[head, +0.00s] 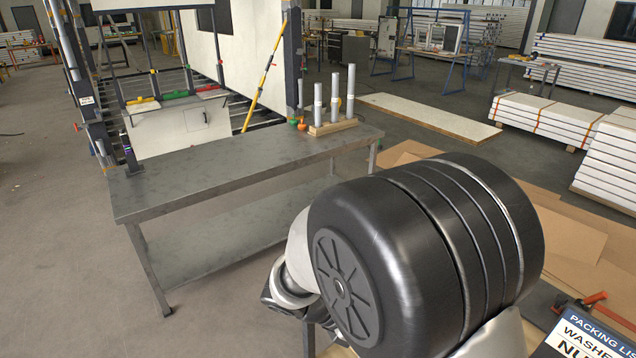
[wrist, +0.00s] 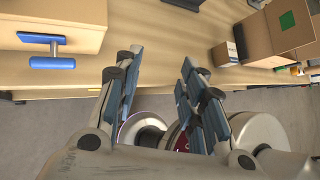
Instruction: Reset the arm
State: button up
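My gripper (wrist: 157,68) shows in the wrist view with its two blue-padded fingers spread well apart. Nothing is held between them. Behind the fingers are rounded grey and dark red shapes, partly hidden; I cannot tell what they are. In the head view my arm fills the lower right, with a large black ribbed joint in front. The fingers cannot be made out there.
A grey metal table (head: 230,165) stands left of my arm, bearing a wooden block (head: 333,128) with upright grey tubes. In the wrist view, a wooden surface (wrist: 80,80) with a blue-handled item (wrist: 52,62) and cardboard boxes (wrist: 280,30) lie beyond the fingers. Floor is open at left.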

jog(key=s+r+m+t+y, duration=0.2)
jog(key=s+r+m+y, duration=0.3)
jog(key=m, duration=0.6)
jog(key=s+r+m+t+y+b, duration=0.1)
jog(key=s+r+m+t+y, duration=0.1)
jog(key=s+r+m+y, duration=0.3)
jog(key=s+m, duration=0.4)
jog(key=m, duration=0.3)
jog(key=shift+s+a+r+m+b, duration=0.2)
jog(key=shift+a+r+m+b, duration=0.1)
jog(key=shift+r, duration=0.1)
